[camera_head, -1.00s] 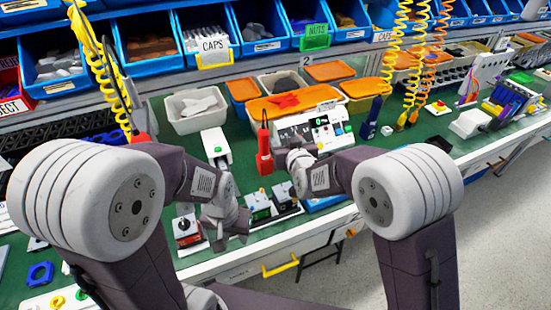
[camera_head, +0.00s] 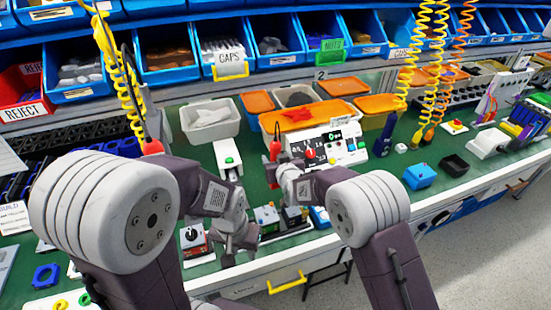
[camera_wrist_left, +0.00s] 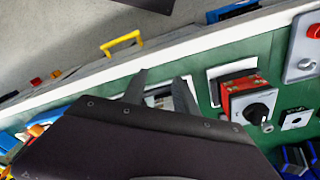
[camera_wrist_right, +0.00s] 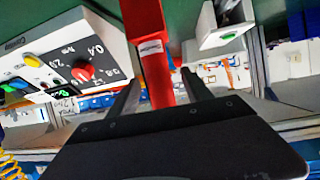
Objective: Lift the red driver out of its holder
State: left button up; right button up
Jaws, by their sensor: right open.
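My left gripper (camera_head: 240,245) is low over the front of the bench. In the left wrist view its fingers (camera_wrist_left: 160,82) are apart with nothing between them.
A white control panel (camera_head: 325,148) with a red knob stands right beside the driver. A red switch box (camera_wrist_left: 248,97) is near my left gripper. A white device (camera_head: 228,160) is left of the driver.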

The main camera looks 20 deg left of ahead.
pick_arm(q)
jog(key=shift+w, duration=0.15)
pick_arm(e)
jog(key=shift+x, duration=0.8)
jog(key=shift+s+d, duration=0.1)
jog(key=shift+c, duration=0.4)
jog(key=shift+r, duration=0.1)
grip_shut()
jog(key=shift+r, duration=0.1)
